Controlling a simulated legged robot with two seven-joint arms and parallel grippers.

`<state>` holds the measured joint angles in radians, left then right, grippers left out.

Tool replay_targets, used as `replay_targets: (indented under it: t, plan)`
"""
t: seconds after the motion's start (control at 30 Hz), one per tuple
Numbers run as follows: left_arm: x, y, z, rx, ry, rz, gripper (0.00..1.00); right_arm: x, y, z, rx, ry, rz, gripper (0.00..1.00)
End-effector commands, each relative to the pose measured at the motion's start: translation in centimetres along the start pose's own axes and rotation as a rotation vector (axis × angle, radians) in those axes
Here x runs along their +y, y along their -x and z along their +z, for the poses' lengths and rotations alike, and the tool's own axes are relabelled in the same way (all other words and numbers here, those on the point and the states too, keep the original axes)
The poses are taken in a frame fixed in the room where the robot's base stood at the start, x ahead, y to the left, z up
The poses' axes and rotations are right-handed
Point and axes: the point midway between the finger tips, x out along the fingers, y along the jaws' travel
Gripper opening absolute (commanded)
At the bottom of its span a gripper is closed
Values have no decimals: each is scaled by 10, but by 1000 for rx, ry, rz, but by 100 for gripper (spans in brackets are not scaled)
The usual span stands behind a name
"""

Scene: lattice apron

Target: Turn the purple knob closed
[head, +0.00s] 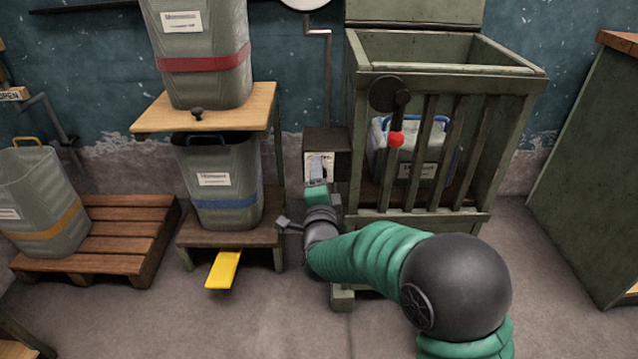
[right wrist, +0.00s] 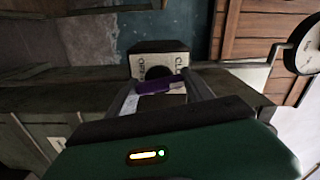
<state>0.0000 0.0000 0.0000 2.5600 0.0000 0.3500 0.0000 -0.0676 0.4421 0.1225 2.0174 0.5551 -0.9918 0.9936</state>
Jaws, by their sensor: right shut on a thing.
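The purple knob (right wrist: 158,87) shows in the right wrist view, in front of a dark round hub on a box with a pale label plate (right wrist: 141,66). Parts of the words OPEN and CLOSE read on the plate. My right gripper (right wrist: 165,92) has one finger on each side of the knob and is shut on it. In the head view, the dark control box (head: 327,140) is on the wall side, left of the slatted crate. My right gripper (head: 318,172) is at its front face and hides the knob there. My left gripper is not in view.
A green slatted crate (head: 530,85) stands right of the box, with a red-tipped lever (head: 396,139) on its front. A pipe (head: 328,90) rises above the box. Grey bins stand on a wooden stand (head: 265,100) and a pallet (head: 130,225) to the left. A yellow pedal (head: 223,270) juts out low.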

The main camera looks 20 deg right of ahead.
Motion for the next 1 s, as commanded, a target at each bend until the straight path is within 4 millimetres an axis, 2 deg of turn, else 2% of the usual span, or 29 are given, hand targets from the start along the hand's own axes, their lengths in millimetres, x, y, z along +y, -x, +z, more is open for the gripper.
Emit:
replay_targets:
  t: [0.03, 0.4, 0.93, 0.97, 1.0]
  plan:
    - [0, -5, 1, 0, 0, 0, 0, 7, 0, -1, 2, -29, 8, 20]
    - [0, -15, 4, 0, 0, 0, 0, 7, 1, -1, 2, -183, 11, 20]
    - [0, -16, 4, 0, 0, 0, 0, 8, 1, 0, 2, -206, 15, 20]
    - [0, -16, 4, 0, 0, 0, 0, 8, 1, 0, 2, -206, 15, 63]
    - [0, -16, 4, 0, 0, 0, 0, 8, 1, 0, 2, -206, 15, 68]
